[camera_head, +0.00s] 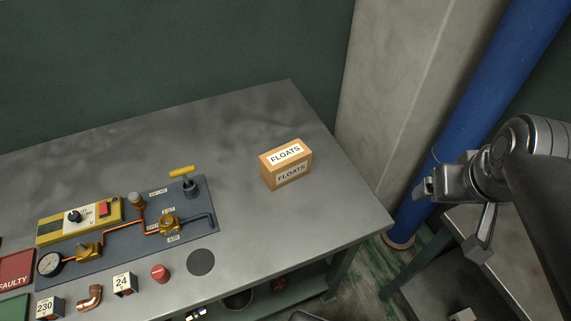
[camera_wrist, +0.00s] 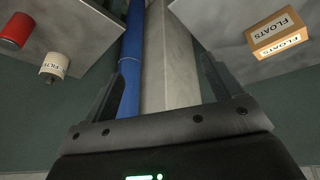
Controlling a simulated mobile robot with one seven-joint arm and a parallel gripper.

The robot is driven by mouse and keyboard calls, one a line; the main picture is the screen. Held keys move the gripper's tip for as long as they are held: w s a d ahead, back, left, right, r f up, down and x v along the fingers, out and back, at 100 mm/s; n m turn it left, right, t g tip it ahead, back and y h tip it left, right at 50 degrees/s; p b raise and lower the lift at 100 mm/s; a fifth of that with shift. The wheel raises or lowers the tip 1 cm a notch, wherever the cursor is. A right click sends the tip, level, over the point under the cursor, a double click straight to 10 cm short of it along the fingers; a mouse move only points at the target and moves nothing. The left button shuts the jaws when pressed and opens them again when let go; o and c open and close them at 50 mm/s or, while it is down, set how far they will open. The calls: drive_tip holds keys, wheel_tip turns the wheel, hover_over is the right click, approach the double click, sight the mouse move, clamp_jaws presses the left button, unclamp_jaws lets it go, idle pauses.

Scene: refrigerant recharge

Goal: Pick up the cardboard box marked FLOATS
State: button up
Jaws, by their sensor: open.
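The cardboard box marked FLOATS (camera_head: 286,165) stands upright on the grey table, near its right end. White labels reading FLOATS show on its top and front. It also shows at the upper right of the wrist view (camera_wrist: 277,34). My gripper (camera_head: 424,187) is to the right of the table and the box, beyond the table's right edge. In the wrist view, the two fingers of my gripper (camera_wrist: 165,75) are spread apart with nothing between them. The gripper is well apart from the box.
The grey table (camera_head: 335,205) has free room around the box. A dark panel (camera_head: 115,250) with copper pipes, valves and a gauge lies to its left. A blue pipe (camera_head: 475,110) and a concrete pillar (camera_head: 395,80) stand behind my gripper. A red can (camera_wrist: 17,30) shows in the wrist view.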

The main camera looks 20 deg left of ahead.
drive_tip(key=w+a+n+g, duration=0.2)
drive_tip(key=w+a+n, duration=0.6)
drive_tip(key=a+n, duration=0.1)
drive_tip(key=n+g, duration=0.3)
drive_tip(key=n, duration=1.3)
hover_over(286, 154)
drive_tip(key=f, duration=1.1)
drive_tip(key=shift+d, duration=0.35)
drive_tip(key=shift+n, duration=0.4)
drive_tip(key=f, duration=0.5)
drive_tip(key=shift+a+f, duration=0.1)
drive_tip(key=shift+a, duration=0.15)
wheel_tip(286, 154, down, 6)
drive_tip(key=shift+a+r, duration=0.1)
drive_tip(key=shift+a, duration=0.05)
drive_tip(key=shift+c, duration=0.6)
